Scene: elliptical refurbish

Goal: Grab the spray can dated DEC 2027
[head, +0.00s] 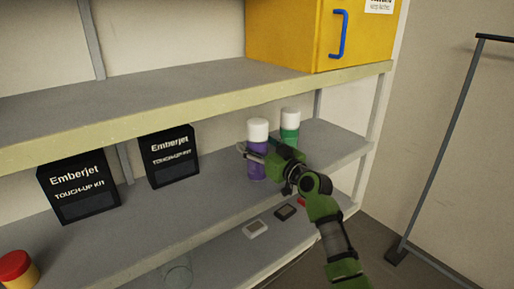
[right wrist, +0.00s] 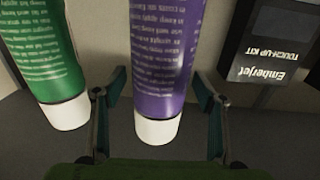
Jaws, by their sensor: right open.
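A purple spray can (head: 257,172) with a white cap stands on the middle shelf in the head view. A green spray can (head: 290,135) with a white cap stands just behind it to the right. My right gripper (head: 254,153) is open at the purple can. In the right wrist view, which is upside down, the purple can (right wrist: 163,55) shows between the two open fingers of my right gripper (right wrist: 160,88). The green can (right wrist: 42,55) is outside the fingers at left. Small white print covers both cans; I cannot read a date. My left gripper is not in view.
Two black Emberjet touch-up kit boxes (head: 78,190) (head: 169,158) stand left on the same shelf (head: 215,205). A red-capped yellow container (head: 17,270) is at far left. A yellow cabinet (head: 300,35) sits on the upper shelf. Small flat items (head: 256,229) lie on the lower shelf.

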